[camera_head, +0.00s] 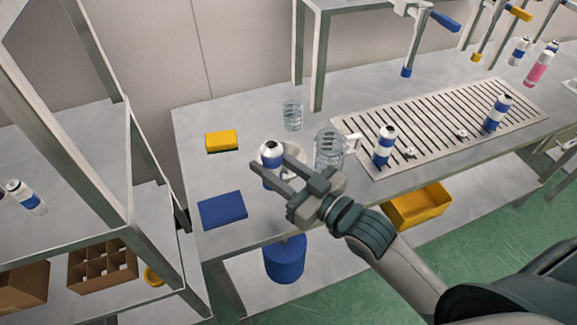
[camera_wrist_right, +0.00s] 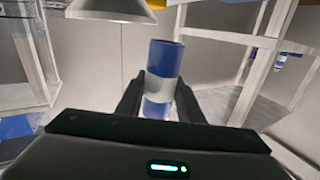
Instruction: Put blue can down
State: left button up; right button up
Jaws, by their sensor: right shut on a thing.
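In the right wrist view the can (camera_wrist_right: 160,75) stands between the two fingers (camera_wrist_right: 158,98), showing blue and white bands. My left gripper is in neither view.
A blue pad (camera_head: 222,209) and a yellow block (camera_head: 221,140) lie left of the can. A clear beaker (camera_head: 292,115) stands behind, a clear jug (camera_head: 329,147) to the right. The slotted tray (camera_head: 447,118) holds similar cans (camera_head: 384,145). A pale round thing (camera_head: 295,153) is partly hidden beside the can.

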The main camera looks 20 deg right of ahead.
jog(key=w+a+r+n+g+y, duration=0.2)
jog(key=w+a+n+g+y, duration=0.3)
jog(key=a, duration=0.5)
jog(key=shift+r+n+g+y, duration=0.15)
jog(key=shift+n+g+y, duration=0.8)
jog(key=shift+g, duration=0.45)
